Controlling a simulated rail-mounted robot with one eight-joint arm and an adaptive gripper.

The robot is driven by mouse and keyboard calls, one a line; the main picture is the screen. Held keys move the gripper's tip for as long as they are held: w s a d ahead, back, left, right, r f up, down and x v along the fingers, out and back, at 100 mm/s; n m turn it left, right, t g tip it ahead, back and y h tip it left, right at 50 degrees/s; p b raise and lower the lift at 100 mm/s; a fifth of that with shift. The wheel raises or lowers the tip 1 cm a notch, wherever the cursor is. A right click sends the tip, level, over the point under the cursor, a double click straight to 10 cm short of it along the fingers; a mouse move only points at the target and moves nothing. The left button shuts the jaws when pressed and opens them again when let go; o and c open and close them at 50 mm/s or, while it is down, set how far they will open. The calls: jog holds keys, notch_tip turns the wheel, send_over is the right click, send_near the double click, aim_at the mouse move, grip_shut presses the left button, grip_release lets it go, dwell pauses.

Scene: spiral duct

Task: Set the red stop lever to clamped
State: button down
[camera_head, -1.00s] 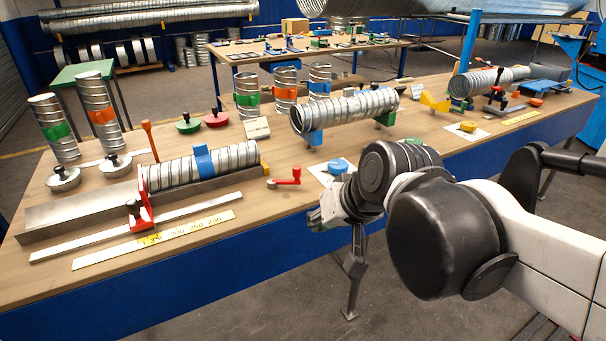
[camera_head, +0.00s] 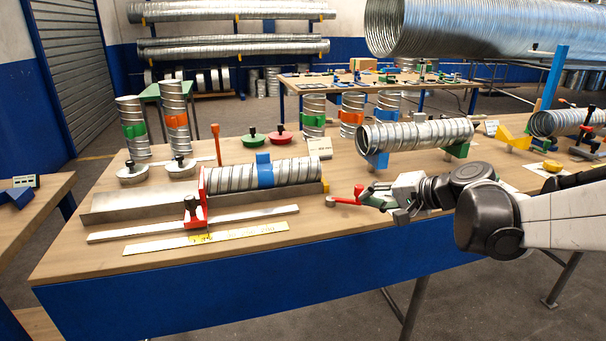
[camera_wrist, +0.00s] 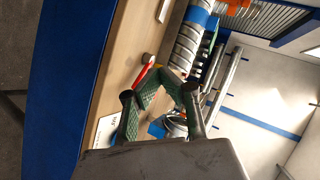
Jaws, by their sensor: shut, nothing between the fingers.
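A red stop (camera_head: 194,212) with a dark knob stands at the left end of the spiral duct (camera_head: 240,176) on the metal trough. An upright orange-red lever (camera_head: 217,146) rises behind that end. A separate red crank-like lever (camera_head: 347,201) lies low near the bench's front edge, right of the trough; it also shows in the wrist view (camera_wrist: 144,74). I cannot tell which of these is the stop lever. My gripper (camera_head: 370,194), with green finger pads, is shut and empty just right of the red crank. In the wrist view its fingertips (camera_wrist: 165,74) are close to the crank; contact is unclear.
A yellow scale strip (camera_head: 205,239) and a flat metal bar lie in front of the trough. A second duct (camera_head: 420,134) rests on blue and green supports behind my gripper. A small sign (camera_head: 319,148) stands near it. The bench front is open.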

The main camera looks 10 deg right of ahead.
jog(key=w+d+f+m+t+b, duration=0.1)
jog(key=w+d+f, duration=0.1)
jog(key=w+d, duration=0.1)
jog(key=w+d+f+m+t+y+b, duration=0.1)
jog(key=w+d+f+t+b, duration=0.1)
jog(key=d, duration=0.3)
jog(key=w+d+f+m+t+y+b, duration=0.1)
jog(key=w+d+b, duration=0.1)
jog(key=w+d, duration=0.2)
jog(key=shift+d+f+m+t, duration=0.1)
jog(key=shift+f+m+t, duration=0.2)
jog(key=shift+f, duration=0.1)
jog(key=shift+w+d+f+y, duration=0.1)
jog(key=shift+w+d+y, duration=0.05)
jog(key=shift+d+y, duration=0.25)
jog(key=shift+a, duration=0.1)
